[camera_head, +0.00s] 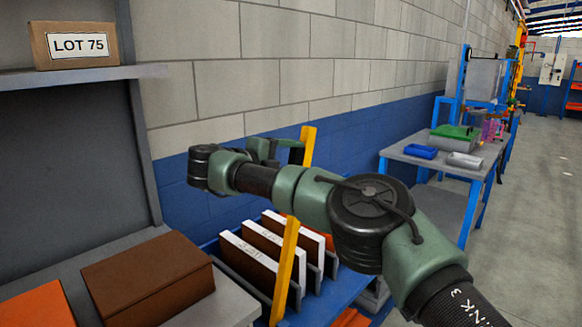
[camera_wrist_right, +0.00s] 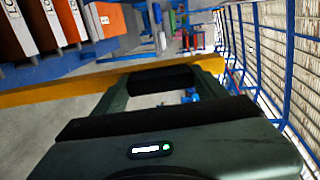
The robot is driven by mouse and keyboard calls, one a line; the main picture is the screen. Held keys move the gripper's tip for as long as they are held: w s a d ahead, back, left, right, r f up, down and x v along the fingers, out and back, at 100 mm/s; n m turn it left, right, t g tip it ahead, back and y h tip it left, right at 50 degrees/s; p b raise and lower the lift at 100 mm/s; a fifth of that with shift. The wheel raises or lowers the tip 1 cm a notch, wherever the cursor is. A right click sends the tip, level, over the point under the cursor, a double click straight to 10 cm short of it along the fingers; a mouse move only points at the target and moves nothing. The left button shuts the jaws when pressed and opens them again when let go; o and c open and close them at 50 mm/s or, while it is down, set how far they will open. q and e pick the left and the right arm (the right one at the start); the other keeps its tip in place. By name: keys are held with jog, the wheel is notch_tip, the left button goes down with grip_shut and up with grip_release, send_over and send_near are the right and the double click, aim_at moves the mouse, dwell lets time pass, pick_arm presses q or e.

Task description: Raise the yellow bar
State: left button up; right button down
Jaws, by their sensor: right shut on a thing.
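The yellow bar (camera_head: 285,270) stands tilted in front of the rack of panels, its top leaning right. My right arm crosses in front of its middle, and its upper end shows above the arm. My right gripper (camera_head: 290,152) is at the upper part of the bar, shut on it. In the right wrist view the yellow bar (camera_wrist_right: 45,93) runs across the picture and passes between the fingers of the gripper (camera_wrist_right: 155,78). The exact contact is partly hidden by the fingers. My left gripper is not in view.
Several white-edged brown panels (camera_head: 262,248) stand in a blue rack behind the bar. A brown box (camera_head: 150,275) lies at the lower left. A LOT 75 box (camera_head: 75,45) sits on a shelf. A grey table (camera_head: 440,163) holds bins at the right; the floor beyond is open.

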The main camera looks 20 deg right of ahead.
jog(key=shift+r, duration=0.2)
jog(key=shift+c, duration=0.6)
grip_release()
jog(key=shift+f, duration=0.1)
jog(key=v, duration=0.7)
jog(key=shift+s+a+b, duration=0.2)
jog(key=shift+a+b, duration=0.1)
